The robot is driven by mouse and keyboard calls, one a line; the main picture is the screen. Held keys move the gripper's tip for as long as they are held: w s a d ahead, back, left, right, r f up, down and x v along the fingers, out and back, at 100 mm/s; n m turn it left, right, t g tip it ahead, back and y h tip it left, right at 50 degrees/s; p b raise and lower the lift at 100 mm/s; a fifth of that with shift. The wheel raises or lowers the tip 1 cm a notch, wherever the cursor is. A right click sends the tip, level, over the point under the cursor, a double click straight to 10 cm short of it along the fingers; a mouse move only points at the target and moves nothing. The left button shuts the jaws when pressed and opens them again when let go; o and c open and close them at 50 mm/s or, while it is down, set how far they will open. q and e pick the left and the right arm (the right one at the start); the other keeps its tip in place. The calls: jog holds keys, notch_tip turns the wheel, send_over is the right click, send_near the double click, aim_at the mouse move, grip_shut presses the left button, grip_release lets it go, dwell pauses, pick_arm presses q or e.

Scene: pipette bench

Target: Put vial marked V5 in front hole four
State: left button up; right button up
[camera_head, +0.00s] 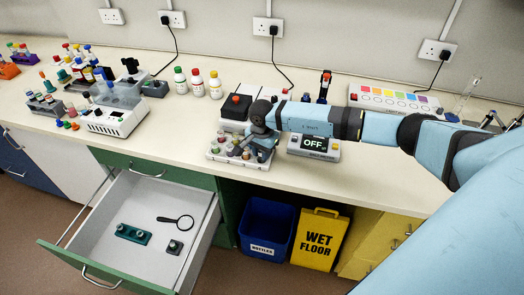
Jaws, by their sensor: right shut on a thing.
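The white rack (213,158) stands near the bench's front edge, with several small vials in it. The vial labels are too small to read, so I cannot tell V5 by its mark. My right gripper (246,141) points down over the rack, with its arm coming in from the right. It is shut on a vial, which the gripper and wrist largely hide. I cannot tell whether this vial is above a hole or inside one. Part of the rack's right side is behind the gripper. My left gripper is out of view.
A grey device reading OFF (314,145) stands right of the rack. A black box with a red knob (236,107) is behind it. Capped bottles (197,84) stand farther back. An open drawer (130,210) juts out below left.

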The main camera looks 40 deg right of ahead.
jog(key=shift+f+b, duration=0.35)
jog(key=shift+b, duration=0.05)
jog(key=o, duration=0.9)
